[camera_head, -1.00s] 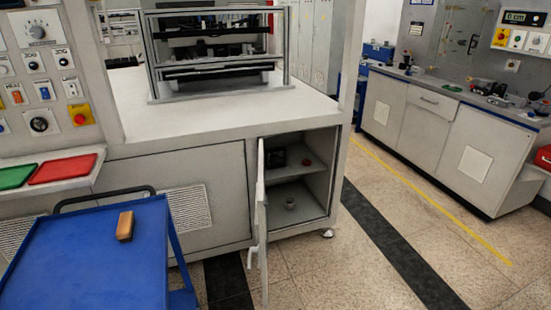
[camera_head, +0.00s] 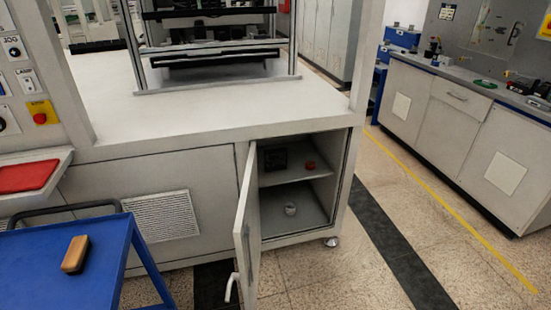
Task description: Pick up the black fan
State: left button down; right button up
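A small black square object that looks like the black fan (camera_head: 275,159) stands on the upper shelf inside the open cabinet, toward the shelf's left side. It is dark and small, so its details are hard to make out. A red round item (camera_head: 310,165) sits to its right on the same shelf. The cabinet door (camera_head: 246,232) is swung open toward me, with its handle at the lower left. Neither of my grippers is in view.
A blue cart (camera_head: 75,262) with a wooden-backed brush (camera_head: 75,254) stands at the lower left, near the cabinet front. A small grey item (camera_head: 290,208) sits on the cabinet's lower compartment floor. A red tray (camera_head: 28,176) is at the left. The floor right of the cabinet is free.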

aim_at(274, 160)
jog(key=k, duration=0.35)
jog(key=l+u, duration=0.15)
jog(key=u, duration=0.9)
jog(key=i+l+u, duration=0.2)
jog(key=l+u, duration=0.15)
jog(key=l, duration=0.25)
jog(key=i+l+u, duration=0.1)
jog(key=l+u, duration=0.2)
jog(key=l, duration=0.3)
jog(key=l+u, duration=0.35)
jog(key=l, duration=0.3)
jog(key=i+l, duration=0.05)
